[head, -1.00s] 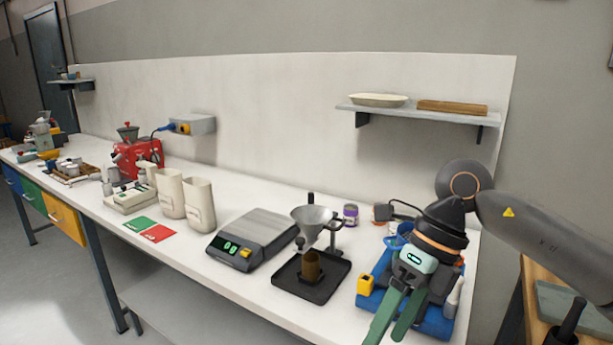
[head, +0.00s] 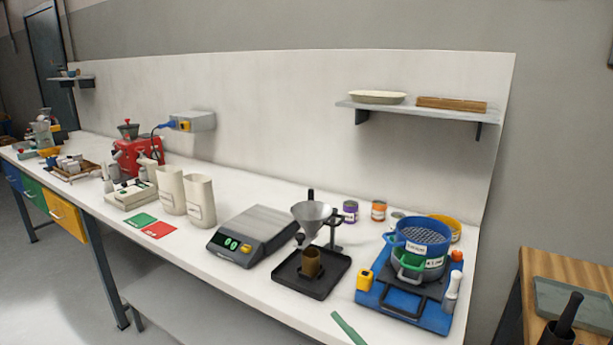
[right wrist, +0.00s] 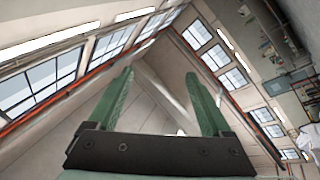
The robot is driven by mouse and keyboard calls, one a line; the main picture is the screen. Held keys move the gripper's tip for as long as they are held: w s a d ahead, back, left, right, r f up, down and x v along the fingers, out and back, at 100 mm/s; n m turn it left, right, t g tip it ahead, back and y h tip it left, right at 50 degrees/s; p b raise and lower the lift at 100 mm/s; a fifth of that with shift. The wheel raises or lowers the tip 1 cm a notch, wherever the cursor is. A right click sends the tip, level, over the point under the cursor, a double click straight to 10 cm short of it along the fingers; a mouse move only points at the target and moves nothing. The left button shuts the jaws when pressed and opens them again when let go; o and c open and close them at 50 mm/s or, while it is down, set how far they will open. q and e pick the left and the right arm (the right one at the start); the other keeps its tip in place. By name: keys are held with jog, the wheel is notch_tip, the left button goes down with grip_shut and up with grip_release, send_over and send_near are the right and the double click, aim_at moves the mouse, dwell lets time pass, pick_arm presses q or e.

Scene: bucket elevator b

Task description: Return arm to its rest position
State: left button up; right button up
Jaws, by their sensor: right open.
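My right gripper shows in the right wrist view (right wrist: 160,76) with its two green fingers wide apart. Nothing is between them, and they point up toward the roof and high windows. In the head view only a green finger tip (head: 348,327) shows at the bottom edge, in front of the bench; it looks like part of my right gripper. The rest of that arm is out of the picture. My left gripper is in neither view.
The white bench (head: 200,248) holds a scale (head: 253,236), a funnel (head: 311,215) on a stand and a blue sieve (head: 421,236) on a blue base. A wooden table (head: 588,262) stands at the right. A wall shelf (head: 415,111) is above the bench.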

jog(key=s+d+f+m+h, duration=0.1)
jog(key=d+f+m+h, duration=0.25)
jog(key=f, duration=0.25)
jog(key=s+d+f+m+h, duration=0.1)
jog(key=d+f+m+h, duration=0.1)
jog(key=f+m+h, duration=0.3)
jog(key=s+d+f+m+g+h, duration=0.2)
jog(key=s+d+f+g, duration=0.1)
jog(key=s+f, duration=0.4)
jog(key=s+d+f+m+g+h, duration=0.2)
jog(key=s+f, duration=0.6)
jog(key=f, duration=0.4)
jog(key=d+g, duration=0.1)
jog(key=d, duration=0.1)
jog(key=shift+d+m+g, duration=0.3)
jog(key=shift+d+m, duration=0.05)
jog(key=shift+f, duration=0.1)
